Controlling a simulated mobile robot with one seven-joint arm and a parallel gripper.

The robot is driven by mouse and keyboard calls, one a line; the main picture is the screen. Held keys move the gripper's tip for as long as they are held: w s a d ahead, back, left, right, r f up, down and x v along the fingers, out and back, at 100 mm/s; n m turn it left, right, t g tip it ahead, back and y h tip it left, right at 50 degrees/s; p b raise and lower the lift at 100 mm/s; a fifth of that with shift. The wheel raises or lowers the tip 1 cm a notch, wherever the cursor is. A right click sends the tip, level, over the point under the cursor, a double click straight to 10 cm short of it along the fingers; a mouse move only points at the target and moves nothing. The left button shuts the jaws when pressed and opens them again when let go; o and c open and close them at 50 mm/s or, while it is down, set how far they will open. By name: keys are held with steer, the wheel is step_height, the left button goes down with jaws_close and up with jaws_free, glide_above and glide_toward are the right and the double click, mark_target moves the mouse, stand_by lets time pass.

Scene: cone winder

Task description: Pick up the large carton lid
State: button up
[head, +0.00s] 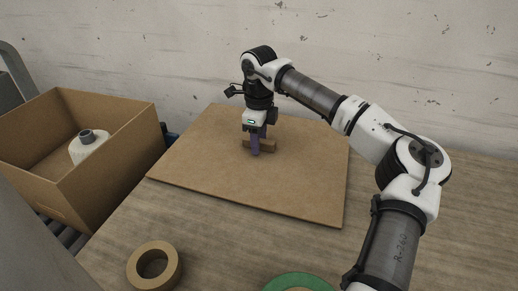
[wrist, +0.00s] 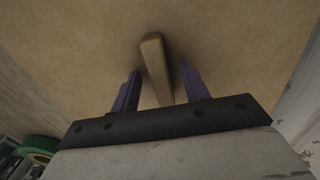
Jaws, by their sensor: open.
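The large carton lid (head: 225,180) is a flat brown board lying on the wooden table. A raised brown bar-shaped handle (head: 268,145) stands near its middle. My gripper (head: 258,148) points down at the handle and partly hides it in the head view. In the wrist view the lid (wrist: 225,40) fills most of the picture. The handle (wrist: 156,65) lies between the two purple fingers of my open gripper (wrist: 158,85), with a gap visible on both sides. Whether the fingertips touch the lid cannot be told.
An open carton (head: 110,165) with a white cone (head: 90,146) inside stands left of the table, on rollers. A brown tape roll (head: 154,266) and a green roll (head: 300,281) lie at the front. A wall (head: 400,60) rises behind.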

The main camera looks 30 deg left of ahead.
steer(key=shift+c, duration=0.2)
jaws_close()
